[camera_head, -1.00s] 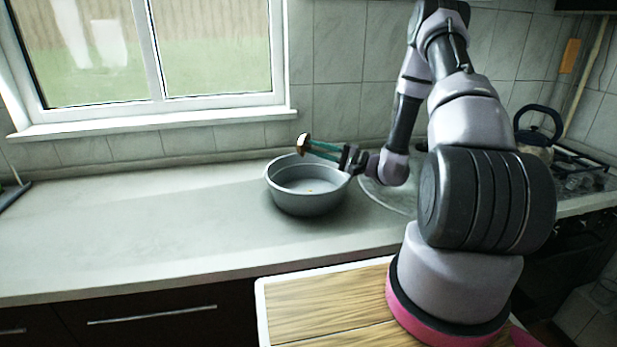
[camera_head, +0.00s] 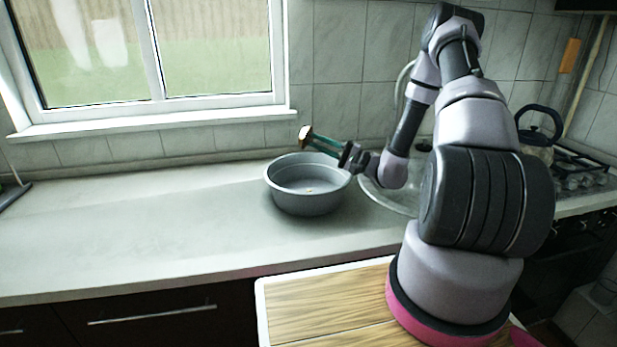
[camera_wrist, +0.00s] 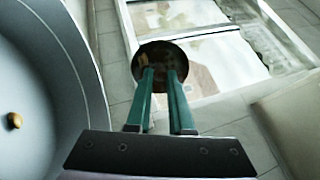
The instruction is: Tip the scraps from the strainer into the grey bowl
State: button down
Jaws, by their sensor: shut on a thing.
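The grey bowl (camera_head: 308,204) stands on the counter, left of the sink. It fills the left side of the wrist view (camera_wrist: 62,75). A small yellow-orange scrap (camera_head: 309,191) lies on its floor, also visible in the wrist view (camera_wrist: 14,120). My gripper (camera_head: 314,139) is above the bowl's far rim, its long teal fingers pointing up and left. They are shut on the brownish strainer (camera_head: 304,133), which shows as a dark round disc in the wrist view (camera_wrist: 165,57). I cannot tell whether scraps are in the strainer.
A round sink (camera_head: 385,200) with a tap is right of the bowl. A dark kettle (camera_head: 537,140) stands on the hob at the far right. A window (camera_head: 150,60) is behind the counter. The counter (camera_head: 140,220) left of the bowl is clear.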

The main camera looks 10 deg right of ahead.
jog(key=shift+s+d+r+t+y, duration=0.15)
jog(key=shift+r+t+y, duration=0.3)
jog(key=shift+y, duration=0.25)
dwell(0.4)
jog(key=shift+d+r+t+y, duration=0.1)
jog(key=shift+r+t+y, duration=0.55)
jog(key=shift+r, duration=0.4)
jog(key=shift+d+r+t+y, duration=0.1)
jog(key=shift+r+t+y, duration=0.3)
jog(key=shift+r+y, duration=0.5)
